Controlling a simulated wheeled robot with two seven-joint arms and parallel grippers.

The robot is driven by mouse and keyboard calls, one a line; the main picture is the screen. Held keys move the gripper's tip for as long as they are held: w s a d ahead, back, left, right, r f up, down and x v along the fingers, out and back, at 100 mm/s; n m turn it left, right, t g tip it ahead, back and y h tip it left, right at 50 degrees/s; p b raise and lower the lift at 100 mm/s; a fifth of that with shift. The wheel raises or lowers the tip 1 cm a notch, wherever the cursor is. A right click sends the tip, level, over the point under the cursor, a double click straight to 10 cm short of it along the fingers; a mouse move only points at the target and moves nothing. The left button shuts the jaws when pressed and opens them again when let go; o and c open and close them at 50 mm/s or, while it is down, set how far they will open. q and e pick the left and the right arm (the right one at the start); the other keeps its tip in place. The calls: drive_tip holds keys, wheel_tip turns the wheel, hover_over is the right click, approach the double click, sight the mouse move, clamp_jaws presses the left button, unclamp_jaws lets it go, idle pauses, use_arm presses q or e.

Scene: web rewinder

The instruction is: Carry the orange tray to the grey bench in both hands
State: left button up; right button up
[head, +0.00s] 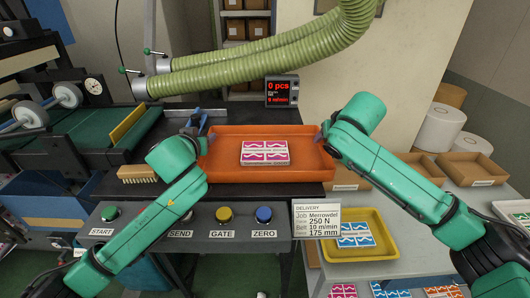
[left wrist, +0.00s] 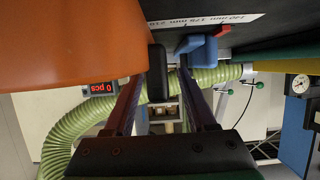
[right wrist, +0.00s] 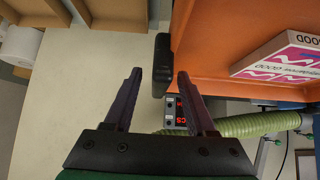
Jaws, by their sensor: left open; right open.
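The orange tray (head: 222,172) sits on the black machine bed, with pink-and-white packs (head: 265,152) lying in it. My left gripper (head: 203,138) is at the tray's left end. In the left wrist view a black handle (left wrist: 157,72) on the tray's end lies between its open fingers (left wrist: 163,70). My right gripper (head: 322,135) is at the right end. In the right wrist view its open fingers (right wrist: 158,75) stand on either side of another black handle (right wrist: 162,62). Neither gripper is closed on a handle. The grey bench (head: 408,262) is at the lower right.
A brush (head: 137,174) lies left of the orange tray. A button panel (head: 235,238) and delivery sign (head: 317,222) are in front. A green hose (head: 260,72) hangs behind.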

use_arm(q)
drive_tip(key=shift+x, duration=1.15)
use_arm(e)
drive_tip(key=shift+x, duration=1.15)
use_arm(q)
drive_tip(key=shift+s, duration=0.15)
use_arm(e)
drive_tip(key=shift+r, duration=0.15)
use_arm(q)
drive_tip(key=shift+s+r, duration=0.1)
clamp_jaws()
use_arm(e)
drive_tip(key=shift+s+r, duration=0.1)
drive_tip(key=shift+s, duration=0.05)
clamp_jaws()
use_arm(q)
drive_tip(key=shift+a, duration=0.1)
use_arm(e)
drive_tip(key=shift+a, duration=0.1)
